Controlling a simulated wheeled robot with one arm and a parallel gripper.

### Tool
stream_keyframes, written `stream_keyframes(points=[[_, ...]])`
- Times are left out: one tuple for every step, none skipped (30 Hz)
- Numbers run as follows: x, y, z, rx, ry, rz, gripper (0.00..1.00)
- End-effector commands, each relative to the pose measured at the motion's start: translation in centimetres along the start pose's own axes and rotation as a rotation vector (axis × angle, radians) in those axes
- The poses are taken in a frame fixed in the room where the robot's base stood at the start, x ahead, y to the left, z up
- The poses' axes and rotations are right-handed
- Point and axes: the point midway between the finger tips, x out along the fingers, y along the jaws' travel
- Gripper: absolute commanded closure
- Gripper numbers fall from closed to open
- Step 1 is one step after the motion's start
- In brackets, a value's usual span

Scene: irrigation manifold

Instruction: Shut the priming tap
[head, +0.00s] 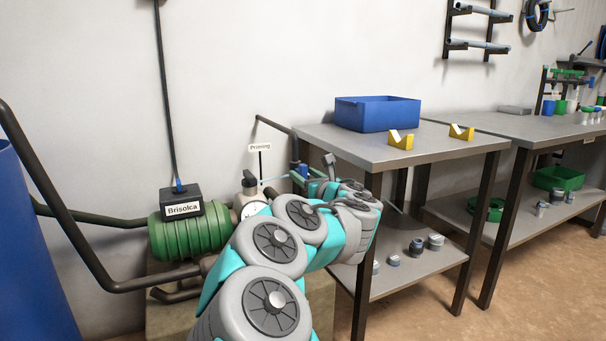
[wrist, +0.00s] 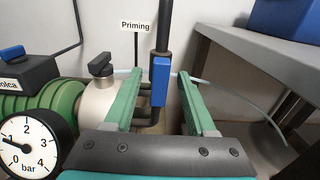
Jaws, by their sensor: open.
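The "Priming" sign (wrist: 136,26) stands on a thin post behind the pump, and it also shows in the head view (head: 260,148). A blue lever handle (wrist: 160,82) stands upright along a dark vertical pipe (wrist: 163,28), right of the sign. In the head view the blue handle (head: 303,170) is small and partly hidden by my arm. My gripper (wrist: 160,75) is open, with one green finger on each side of the blue handle. The handle looks nearer the left finger; whether they touch I cannot tell. The gripper holds nothing.
The green pump (head: 175,236) with a black box labelled Brisolca (head: 181,203) stands left. A pressure gauge (wrist: 27,145) and a dark-topped filler cap (wrist: 100,65) sit left of my gripper. A grey workbench (head: 400,150) with a blue bin (head: 377,115) stands close on the right.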

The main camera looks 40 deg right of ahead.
Motion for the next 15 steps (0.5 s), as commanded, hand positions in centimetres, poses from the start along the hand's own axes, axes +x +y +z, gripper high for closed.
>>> stream_keyframes(points=[[0.6, -0.03, -0.11, 0.003, 0.001, 0.001, 0.44], [0.85, -0.02, -0.1, 0.002, 0.001, 0.001, 0.44], [1.12, 0.01, -0.05, 0.001, 0.0, 0.002, 0.44], [1.26, 0.03, -0.01, 0.001, -0.001, 0.002, 0.44], [1.36, 0.04, 0.02, 0.0, -0.001, 0.002, 0.44], [1.43, 0.05, 0.05, 0.0, -0.001, 0.002, 0.44], [1.45, 0.03, 0.06, 0.0, -0.001, 0.001, 0.44], [1.44, 0.03, 0.07, -0.001, -0.001, 0.001, 0.44], [1.42, 0.02, 0.07, -0.001, -0.001, 0.001, 0.44], [1.42, 0.01, 0.06, -0.001, -0.001, 0.0, 0.44], [1.41, 0.0, 0.06, 0.0, -0.001, 0.0, 0.44], [1.41, 0.0, 0.05, 0.0, -0.001, 0.0, 0.45], [1.4, 0.0, 0.05, 0.0, -0.001, 0.0, 0.48], [1.4, 0.0, 0.05, 0.0, -0.001, 0.0, 0.52], [1.4, 0.0, 0.05, 0.0, -0.001, 0.0, 0.56]])
